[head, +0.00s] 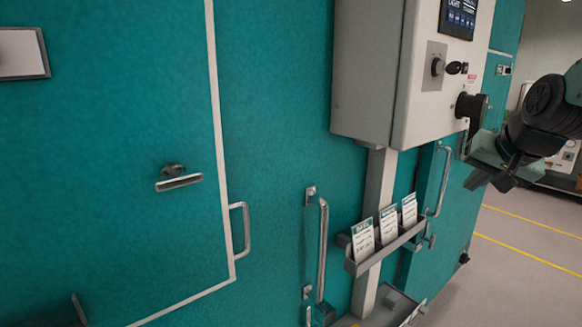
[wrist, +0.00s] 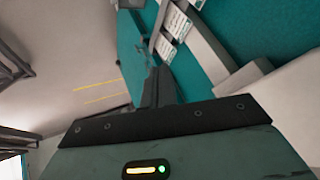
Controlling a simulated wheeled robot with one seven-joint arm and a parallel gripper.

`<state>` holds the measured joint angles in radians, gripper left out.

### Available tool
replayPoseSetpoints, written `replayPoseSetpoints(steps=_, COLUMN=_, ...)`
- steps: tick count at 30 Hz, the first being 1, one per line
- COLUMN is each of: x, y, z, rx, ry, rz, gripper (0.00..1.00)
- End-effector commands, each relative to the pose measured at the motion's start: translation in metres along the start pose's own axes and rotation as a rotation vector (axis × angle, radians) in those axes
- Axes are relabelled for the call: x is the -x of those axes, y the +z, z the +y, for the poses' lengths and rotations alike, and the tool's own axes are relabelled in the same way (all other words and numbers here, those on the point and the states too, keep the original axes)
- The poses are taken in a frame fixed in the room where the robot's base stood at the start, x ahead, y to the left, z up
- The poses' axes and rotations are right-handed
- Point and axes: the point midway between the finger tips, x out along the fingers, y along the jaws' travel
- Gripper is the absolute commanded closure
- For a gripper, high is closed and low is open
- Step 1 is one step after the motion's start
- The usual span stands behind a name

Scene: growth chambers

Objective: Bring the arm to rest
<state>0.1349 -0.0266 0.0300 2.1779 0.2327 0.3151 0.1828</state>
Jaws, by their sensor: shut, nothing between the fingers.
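My gripper (head: 490,182) is at the right of the head view, at the end of my dark arm. Its fingers point down and to the left, and they are together with nothing between them. It is in the air to the right of the grey control box (head: 365,75), near the black knob on the box's side. In the wrist view the closed fingers (wrist: 152,88) point towards the teal wall and the card rack.
Teal chamber doors with metal handles (head: 322,250) fill the left and middle. A rack (head: 385,248) with several cards hangs below the control box. Open floor (head: 520,240) with yellow lines lies at the right.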

Motion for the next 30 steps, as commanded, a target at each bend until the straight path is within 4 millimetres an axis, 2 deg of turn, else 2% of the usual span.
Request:
replayPoseSetpoints(steps=1, x=-0.01, y=0.036, z=0.009, rx=0.069, ry=0.026, rz=-0.073, gripper=1.0)
replayPoseSetpoints(steps=3, x=-0.017, y=0.077, z=0.022, rx=0.162, ry=0.055, rz=-0.159, gripper=1.0)
replayPoseSetpoints(steps=7, x=-0.022, y=0.145, z=0.045, rx=0.32, ry=0.092, rz=-0.304, gripper=1.0)
replayPoseSetpoints(steps=11, x=-0.017, y=0.206, z=0.07, rx=0.467, ry=0.114, rz=-0.442, gripper=1.0)
replayPoseSetpoints(steps=12, x=-0.016, y=0.222, z=0.066, rx=0.519, ry=0.102, rz=-0.471, gripper=1.0)
replayPoseSetpoints(steps=16, x=-0.007, y=0.27, z=0.016, rx=0.685, ry=0.016, rz=-0.54, gripper=1.0)
replayPoseSetpoints(steps=21, x=0.02, y=0.339, z=-0.023, rx=0.907, ry=-0.068, rz=-0.638, gripper=1.0)
replayPoseSetpoints(steps=25, x=0.041, y=0.378, z=-0.034, rx=1.036, ry=-0.105, rz=-0.692, gripper=1.0)
replayPoseSetpoints(steps=27, x=0.048, y=0.389, z=-0.036, rx=1.075, ry=-0.114, rz=-0.708, gripper=1.0)
replayPoseSetpoints(steps=30, x=0.053, y=0.395, z=-0.037, rx=1.097, ry=-0.119, rz=-0.717, gripper=1.0)
